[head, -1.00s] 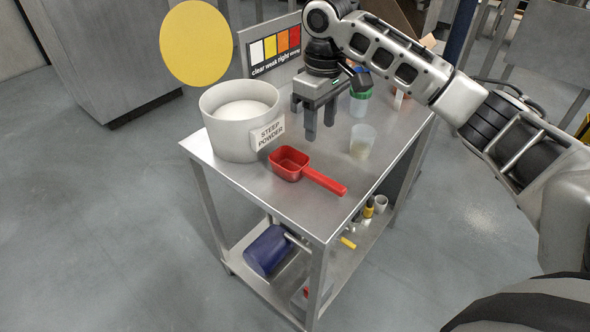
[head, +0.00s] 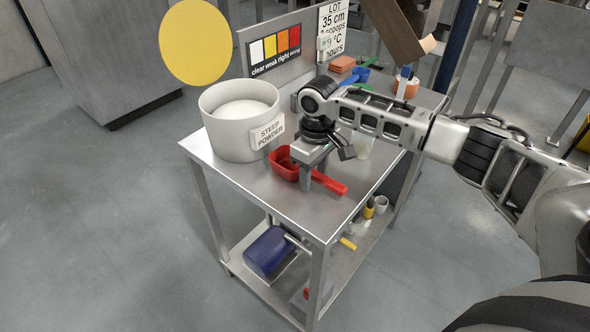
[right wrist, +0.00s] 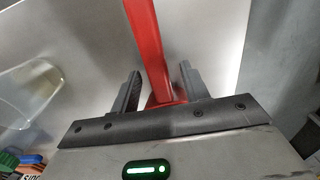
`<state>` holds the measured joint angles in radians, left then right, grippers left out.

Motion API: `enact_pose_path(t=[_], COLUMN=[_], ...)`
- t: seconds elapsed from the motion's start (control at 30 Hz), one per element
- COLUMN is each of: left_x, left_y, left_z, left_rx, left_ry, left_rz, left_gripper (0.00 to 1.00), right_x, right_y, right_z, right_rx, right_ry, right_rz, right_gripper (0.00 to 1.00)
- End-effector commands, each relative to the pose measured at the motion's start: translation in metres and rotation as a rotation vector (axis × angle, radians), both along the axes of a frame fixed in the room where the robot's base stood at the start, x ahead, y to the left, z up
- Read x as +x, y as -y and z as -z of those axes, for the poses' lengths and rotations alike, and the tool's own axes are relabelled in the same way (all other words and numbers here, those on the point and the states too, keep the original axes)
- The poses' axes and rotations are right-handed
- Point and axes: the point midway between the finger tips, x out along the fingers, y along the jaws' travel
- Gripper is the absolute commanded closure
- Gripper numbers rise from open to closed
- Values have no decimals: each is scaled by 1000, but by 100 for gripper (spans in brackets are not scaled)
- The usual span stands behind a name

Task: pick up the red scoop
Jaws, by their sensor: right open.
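The red scoop (head: 333,184) lies on the metal cart top, in front of the white tub, its handle pointing to the lower right. My right gripper (head: 311,180) is down over the scoop, where the handle meets the cup, and covers part of it. In the right wrist view the red handle (right wrist: 148,45) runs between the two open fingers of my right gripper (right wrist: 160,88), with a gap on each side. My left gripper is not in view.
The white tub (head: 228,146) labelled "STEEP POWDER" stands close left of the scoop. A clear cup (head: 363,147) stands behind my right gripper. A colour chart board (head: 275,48) is at the back. The cart's front edge is near the handle end.

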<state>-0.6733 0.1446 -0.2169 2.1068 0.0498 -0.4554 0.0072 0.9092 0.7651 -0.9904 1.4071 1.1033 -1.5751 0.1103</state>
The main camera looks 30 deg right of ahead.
Motion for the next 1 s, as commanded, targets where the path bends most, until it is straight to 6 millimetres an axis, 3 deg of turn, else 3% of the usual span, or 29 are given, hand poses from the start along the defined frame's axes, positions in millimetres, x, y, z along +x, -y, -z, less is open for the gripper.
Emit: enact_pose_path(t=[0.23, 0.27, 0.4, 0.77, 1.0], left_x=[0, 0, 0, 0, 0], left_y=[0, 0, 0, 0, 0], left_z=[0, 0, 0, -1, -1], left_rx=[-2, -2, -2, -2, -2], left_ry=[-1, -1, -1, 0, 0], left_rz=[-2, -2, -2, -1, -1], left_gripper=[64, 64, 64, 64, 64], right_x=[0, 0, 0, 0, 1], right_y=[0, 0, 0, 0, -1], right_z=[3, 3, 2, 0, -22], right_rx=[0, 0, 0, 1, 3], right_ry=[1, 1, 1, 2, 5], right_rz=[0, 0, 0, 0, 0], right_gripper=[55, 60, 99, 100, 100])
